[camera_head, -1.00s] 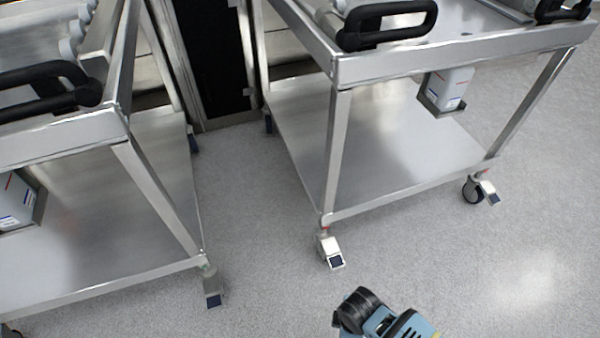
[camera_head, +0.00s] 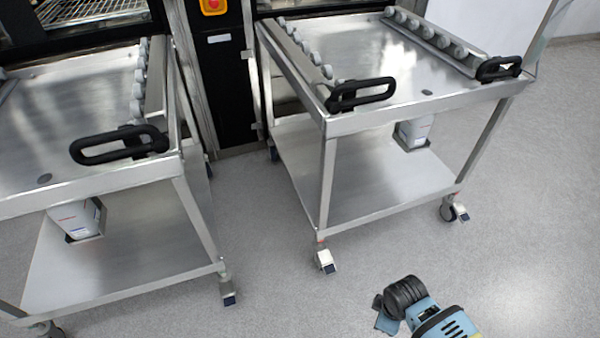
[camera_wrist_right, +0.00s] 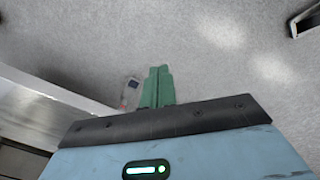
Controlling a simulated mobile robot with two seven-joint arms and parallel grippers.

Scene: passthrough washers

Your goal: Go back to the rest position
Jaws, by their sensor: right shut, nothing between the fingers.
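My right arm (camera_head: 425,312) shows at the bottom right of the head view, above the bare floor and in front of the right cart. In the right wrist view, the green fingers of my right gripper (camera_wrist_right: 157,84) are together with nothing between them. Grey floor lies beyond the fingertips. My left arm and left gripper are not in view.
A steel cart (camera_head: 385,190) with black handles and roller rails stands at the right. A similar cart (camera_head: 120,265) stands at the left. A dark panel with a red button (camera_head: 212,5) is behind the gap. The floor (camera_head: 280,290) in front is clear.

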